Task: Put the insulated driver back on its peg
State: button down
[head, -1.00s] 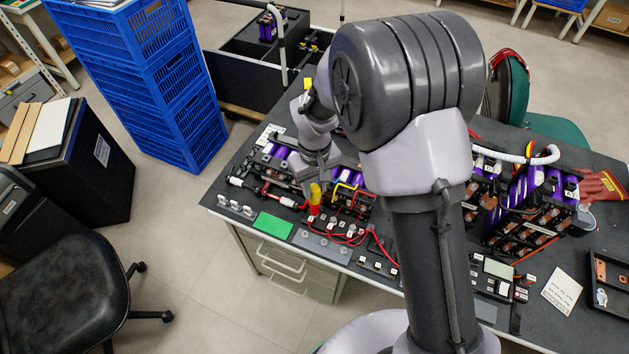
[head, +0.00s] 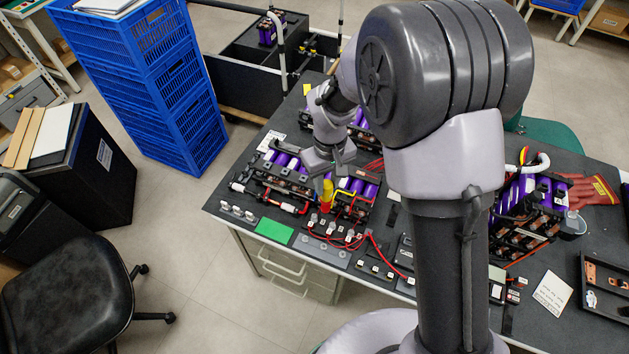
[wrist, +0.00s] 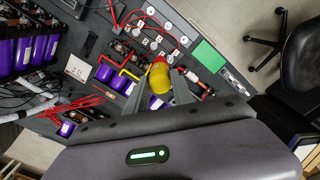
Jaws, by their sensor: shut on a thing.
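The insulated driver (head: 326,194) has a yellow handle and a red lower part. My gripper (head: 328,175) is shut on its handle and holds it roughly upright over the front of the workbench. In the wrist view the driver (wrist: 160,78) shows end-on between my gripper's fingers (wrist: 158,95). Below and in front of it lies a grey plate (head: 322,249) with several round pale fittings. I cannot tell which fitting, if any, is the driver's peg, nor how far the driver's tip is above the bench.
Purple battery modules (head: 362,185) with busbars and red and yellow cables crowd the bench around the driver. A green mat (head: 273,230) lies at the front edge. More modules (head: 530,215), a white card (head: 552,292) and a black tray (head: 606,300) are at right.

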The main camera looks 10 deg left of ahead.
jog(key=s+d+f+b, duration=0.2)
jog(key=s+d+b, duration=0.1)
jog(key=d, duration=0.5)
jog(key=s+d+f+b, duration=0.3)
jog(key=d+b, duration=0.2)
jog(key=d, duration=0.3)
jog(key=shift+s+f, duration=0.2)
jog(key=shift+s, duration=0.15)
jog(key=shift+f+b, duration=0.7)
jog(key=shift+f, duration=0.5)
jog(key=c, duration=1)
grip_release()
